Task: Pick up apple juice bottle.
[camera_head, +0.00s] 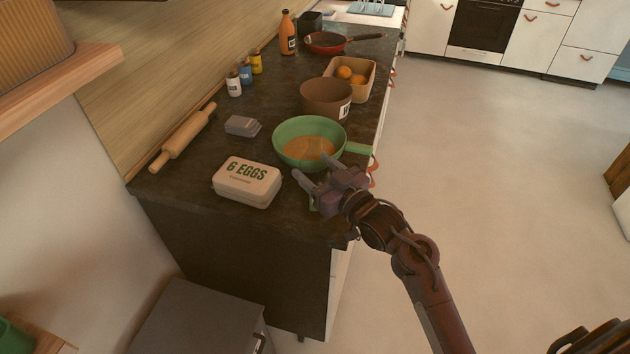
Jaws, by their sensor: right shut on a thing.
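My right gripper (319,177) is over the near end of the dark counter, just in front of the green pan. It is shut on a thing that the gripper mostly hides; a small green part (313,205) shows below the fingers. I cannot tell from this view whether that thing is the apple juice bottle. An orange bottle (288,34) stands upright at the far left of the counter, well away from the gripper; its label is too small to read. My left gripper is not in view.
The green pan (281,148) and the egg carton (247,183) are close to the gripper. A brown pot (318,98), a tray with oranges (371,85), a red pan (324,43), small jars (234,85) and a rolling pin (184,138) stand farther off. The floor at right is clear.

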